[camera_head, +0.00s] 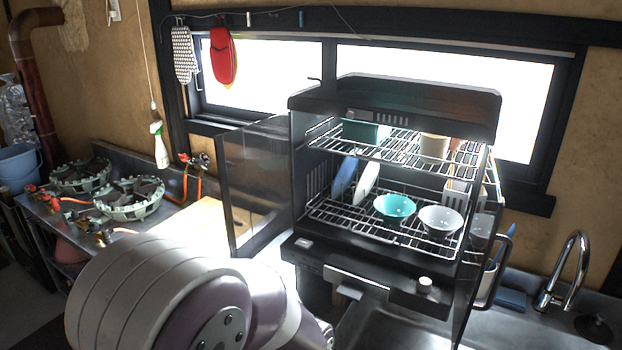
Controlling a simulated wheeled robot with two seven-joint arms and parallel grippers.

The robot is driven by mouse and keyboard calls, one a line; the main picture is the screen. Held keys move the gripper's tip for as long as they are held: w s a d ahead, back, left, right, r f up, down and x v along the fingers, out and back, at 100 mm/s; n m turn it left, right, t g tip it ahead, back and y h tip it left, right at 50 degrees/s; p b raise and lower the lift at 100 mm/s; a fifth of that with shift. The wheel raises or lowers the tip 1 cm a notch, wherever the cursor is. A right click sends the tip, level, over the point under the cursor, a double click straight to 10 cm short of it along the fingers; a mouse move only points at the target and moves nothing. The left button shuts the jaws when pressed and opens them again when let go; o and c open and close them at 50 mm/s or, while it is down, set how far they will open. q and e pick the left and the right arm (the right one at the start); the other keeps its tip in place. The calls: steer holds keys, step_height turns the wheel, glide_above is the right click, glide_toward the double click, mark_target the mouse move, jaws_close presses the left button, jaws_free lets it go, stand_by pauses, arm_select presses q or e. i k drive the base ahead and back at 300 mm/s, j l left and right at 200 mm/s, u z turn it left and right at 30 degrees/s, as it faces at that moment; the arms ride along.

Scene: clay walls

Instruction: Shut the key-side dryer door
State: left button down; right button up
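The dish dryer (390,95) is a black cabinet with wire racks, standing at the counter with its front uncovered. Its left door (255,180), a dark see-through panel, stands swung open to the left. Its right door (467,285) also stands open, seen nearly edge-on, with a dark bar handle (500,268) on its outer side. A round pale knob (425,284) is on the front panel below the right part of the racks. I cannot tell which door is the key-side one. My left arm fills the lower left, but its gripper does not show. My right gripper is out of view.
A teal bowl (394,207), a white bowl (440,220) and plates stand on the lower rack. A tap (572,270) and sink lie at the right. Gas burners (130,198) stand at the left. A wooden board (205,222) lies beside the left door.

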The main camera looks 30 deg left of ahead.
mark_target(255, 161)
steer(key=j+z, duration=0.2)
steer(key=j, duration=0.25)
steer(key=j+z, duration=0.15)
steer(key=j, duration=0.25)
steer(key=j+z, duration=0.2)
steer(key=j, duration=0.25)
steer(key=k+j+z, duration=0.15)
steer(key=j, duration=0.25)
steer(key=k+j+z, duration=0.2)
steer(key=j, duration=0.25)
steer(key=j+z, duration=0.2)
steer(key=j, duration=0.2)
steer(key=k+j, duration=0.1)
steer(key=j, duration=0.2)
steer(key=k+j, duration=0.15)
steer(key=j, duration=0.2)
steer(key=k+j, duration=0.1)
steer(key=j, duration=0.2)
steer(key=k+j, duration=0.15)
steer(key=j, duration=0.2)
